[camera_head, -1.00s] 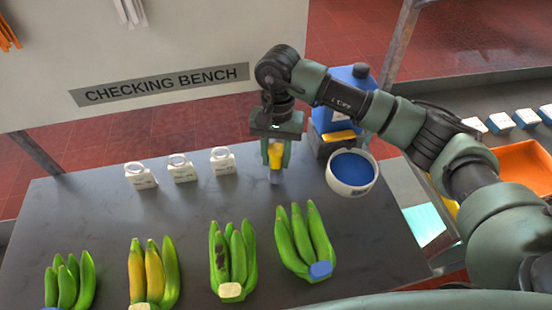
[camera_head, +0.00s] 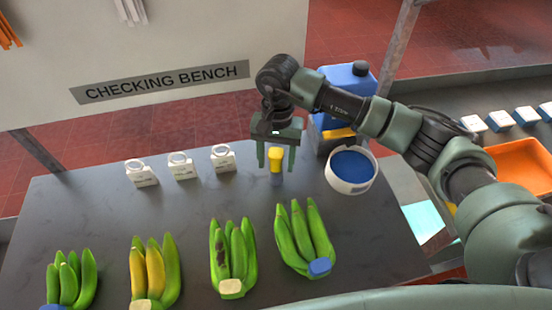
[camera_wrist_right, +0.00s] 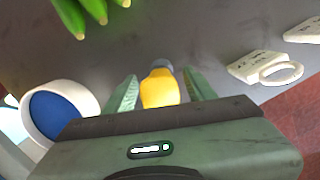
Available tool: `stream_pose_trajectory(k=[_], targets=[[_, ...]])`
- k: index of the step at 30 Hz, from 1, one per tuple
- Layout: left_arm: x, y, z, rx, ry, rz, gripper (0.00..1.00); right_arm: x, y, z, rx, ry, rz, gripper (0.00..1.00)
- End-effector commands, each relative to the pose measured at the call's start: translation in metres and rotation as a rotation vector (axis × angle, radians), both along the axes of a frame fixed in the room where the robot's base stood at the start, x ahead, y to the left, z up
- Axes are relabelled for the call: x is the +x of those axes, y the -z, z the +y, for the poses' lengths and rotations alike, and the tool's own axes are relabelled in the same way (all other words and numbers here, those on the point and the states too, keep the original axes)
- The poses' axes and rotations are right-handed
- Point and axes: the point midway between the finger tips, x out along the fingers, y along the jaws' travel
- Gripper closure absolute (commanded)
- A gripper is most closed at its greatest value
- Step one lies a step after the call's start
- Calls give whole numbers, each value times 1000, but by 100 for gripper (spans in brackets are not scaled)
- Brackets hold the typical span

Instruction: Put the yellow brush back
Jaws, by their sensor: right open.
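The yellow brush (camera_head: 276,160) stands upright on the dark bench top, its yellow handle up and a greyish lower end below. My right gripper (camera_head: 276,164) is above and around it, open, with a finger on each side and gaps between them and the handle. In the right wrist view the brush (camera_wrist_right: 160,88) sits between the two open green fingers (camera_wrist_right: 160,92), apart from both. My left gripper is not in view.
A white bowl with blue inside (camera_head: 352,172) and a blue jug (camera_head: 345,85) stand close at the right. Several banana bunches (camera_head: 304,240) lie along the front. White labelled tags (camera_head: 222,160) stand at the left. Bare bench (camera_head: 110,210) lies between.

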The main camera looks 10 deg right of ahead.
Motion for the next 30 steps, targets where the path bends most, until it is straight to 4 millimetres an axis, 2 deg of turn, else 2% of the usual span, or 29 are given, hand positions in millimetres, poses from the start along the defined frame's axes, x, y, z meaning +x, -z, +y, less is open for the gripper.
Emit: stream_pose_trajectory(k=[2, 5, 12, 18, 24, 30], targets=[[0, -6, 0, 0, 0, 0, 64, 0, -6, 0, 0, 0, 0, 45], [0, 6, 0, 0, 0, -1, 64, 4, -17, -1, 0, 0, -5, 45], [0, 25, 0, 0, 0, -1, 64, 10, -69, -3, 1, -1, -7, 45], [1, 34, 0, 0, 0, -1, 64, 13, -105, -5, 0, 1, -4, 45], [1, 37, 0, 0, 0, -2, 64, 14, -120, -5, 0, 1, 0, 45], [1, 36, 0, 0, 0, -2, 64, 14, -122, -5, 0, 0, 1, 45]])
